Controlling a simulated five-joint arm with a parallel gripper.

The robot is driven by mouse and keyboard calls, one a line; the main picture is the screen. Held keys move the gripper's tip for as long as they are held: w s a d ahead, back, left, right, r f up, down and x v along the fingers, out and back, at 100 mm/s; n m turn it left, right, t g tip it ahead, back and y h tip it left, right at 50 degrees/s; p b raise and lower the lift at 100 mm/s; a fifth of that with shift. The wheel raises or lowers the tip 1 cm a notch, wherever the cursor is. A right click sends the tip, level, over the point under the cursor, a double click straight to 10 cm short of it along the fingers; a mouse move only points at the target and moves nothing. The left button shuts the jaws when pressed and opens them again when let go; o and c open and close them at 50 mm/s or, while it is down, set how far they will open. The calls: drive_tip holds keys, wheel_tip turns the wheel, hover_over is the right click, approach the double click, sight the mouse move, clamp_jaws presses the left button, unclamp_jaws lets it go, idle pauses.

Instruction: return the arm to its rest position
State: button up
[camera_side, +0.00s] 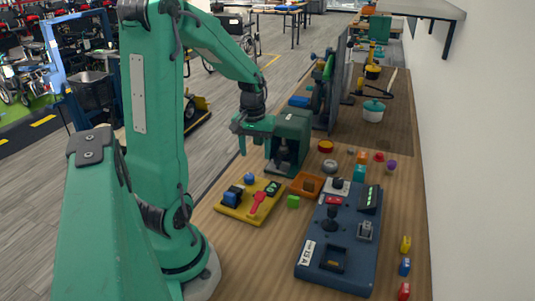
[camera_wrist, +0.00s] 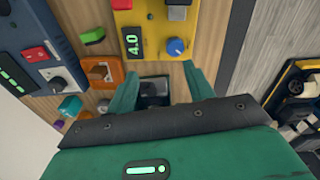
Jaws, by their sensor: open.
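My green gripper (camera_side: 242,145) hangs from the arm above the table, over the far end of the yellow panel (camera_side: 250,200). In the wrist view my gripper (camera_wrist: 163,82) has its two fingers spread apart. A dark squarish thing (camera_wrist: 155,90) shows in the gap between them; I cannot tell whether it is touched. The arm is bent at the elbow and reaches out over the table. No object is seen held.
A dark blue control panel (camera_side: 318,247), an orange block (camera_side: 306,184) and a green housing (camera_side: 291,135) stand close by. Small blocks line the right edge, including a yellow one (camera_side: 405,244). The wall bounds the right side.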

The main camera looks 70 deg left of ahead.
drive_tip(key=s+d+r+m+t, duration=0.2)
drive_tip(key=d+r+m, duration=0.3)
drive_tip(key=d, duration=0.5)
drive_tip(key=s+d+r+m+t, duration=0.2)
drive_tip(key=d+r+m, duration=0.3)
drive_tip(key=d, duration=0.6)
wheel_tip(320, 180, up, 2)
drive_tip(key=shift+s+d+r+t, duration=0.15)
drive_tip(key=shift+s+d+t, duration=0.15)
drive_tip(key=shift+t, duration=0.3)
